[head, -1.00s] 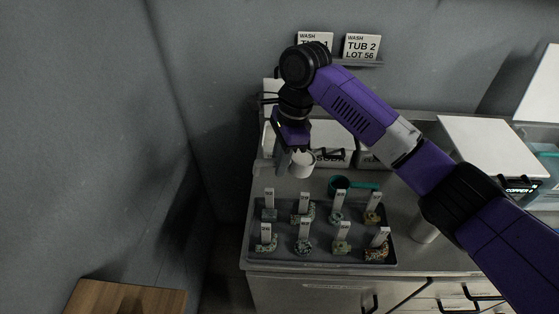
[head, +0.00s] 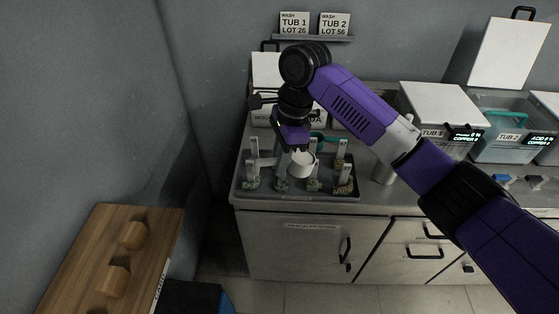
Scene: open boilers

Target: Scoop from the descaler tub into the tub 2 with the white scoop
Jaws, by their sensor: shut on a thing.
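My gripper (head: 292,149) is shut on the white scoop (head: 302,167), whose round cup hangs over the grey tray of tagged pieces. What the scoop holds is too small to tell. The descaler tub (head: 262,116) seems to be the white box at the back left of the counter, mostly hidden behind my arm; only part of its label shows. Tub 2 (head: 502,145) is a clear tub of teal liquid at the right of the counter. Its white lid (head: 510,52) stands upright behind it, so it looks open.
The grey tray (head: 240,190) holds several tagged pieces. Tub 1 (head: 440,108) has its white lid on, between my arm and tub 2. A teal-handled item (head: 320,138) lies behind the tray. A wooden table (head: 95,262) stands at lower left.

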